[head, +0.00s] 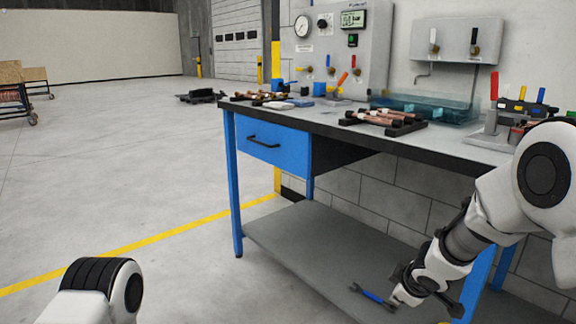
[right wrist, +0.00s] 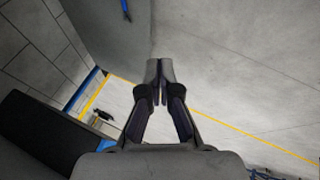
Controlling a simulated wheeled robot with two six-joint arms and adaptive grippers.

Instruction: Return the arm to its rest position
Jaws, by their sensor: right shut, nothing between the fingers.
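My right arm reaches down in front of the workbench (head: 300,118) at the right of the head view. My right gripper (head: 402,294) is low, seen against the bench's lower shelf (head: 300,246). In the right wrist view my right gripper (right wrist: 160,92) has its fingers together with nothing between them. Part of my left arm shows at the lower left of the head view; its gripper is out of view.
A blue-handled wrench (head: 372,296) lies on the lower shelf beside my right gripper. Copper tubes on a black rack (head: 405,127), a teal tray (head: 440,106) and a blue drawer (head: 270,142) are at the bench. The floor (head: 120,170) to the left is clear.

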